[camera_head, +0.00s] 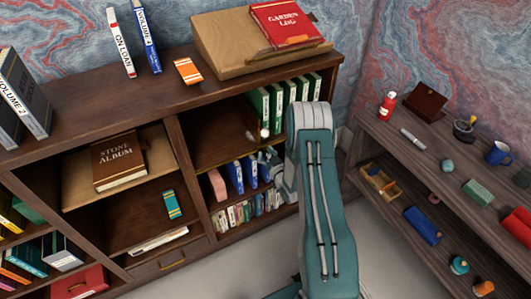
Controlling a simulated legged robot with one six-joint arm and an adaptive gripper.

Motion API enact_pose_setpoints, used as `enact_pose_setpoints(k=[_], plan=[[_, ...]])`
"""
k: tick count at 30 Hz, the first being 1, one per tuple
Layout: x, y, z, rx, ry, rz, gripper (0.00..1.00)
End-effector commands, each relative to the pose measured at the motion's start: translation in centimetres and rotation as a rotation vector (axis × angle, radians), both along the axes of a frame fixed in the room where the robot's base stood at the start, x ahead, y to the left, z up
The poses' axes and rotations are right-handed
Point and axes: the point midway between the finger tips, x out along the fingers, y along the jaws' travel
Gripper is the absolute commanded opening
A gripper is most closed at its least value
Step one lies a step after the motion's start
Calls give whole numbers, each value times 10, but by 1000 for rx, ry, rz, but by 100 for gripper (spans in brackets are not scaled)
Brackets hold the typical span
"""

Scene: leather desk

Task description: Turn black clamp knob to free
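I cannot clearly make out a black clamp knob. A small dark piece (312,17) shows at the right edge of the sloped wooden stand (222,45), too small to identify. A red book marked Garden Log (287,25) lies on that stand, against its lower ledge. My gripper (263,155) is at the front of the right-hand shelf bay, below the stand and apart from it. It is small and partly hidden by my teal arm, so its fingers cannot be told apart.
The brown bookcase (90,95) holds a Stone Album (118,158), green books (275,105) and blue books (243,175). An orange book (187,71) lies on top beside the stand. A side shelf (425,165) at right carries small items, including a blue mug (498,153).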

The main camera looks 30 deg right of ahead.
Motion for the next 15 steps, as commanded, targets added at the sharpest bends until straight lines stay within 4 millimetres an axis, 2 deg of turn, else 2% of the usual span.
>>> enact_pose_setpoints(k=[5,6,8,9,15], plan=[[1,-3,2,0,-6,-1,52],[1,-3,2,0,-6,-1,34],[0,-3,2,1,-6,-1,7],[0,-4,2,1,-6,-1,4],[1,-4,1,-1,-5,-4,4]])
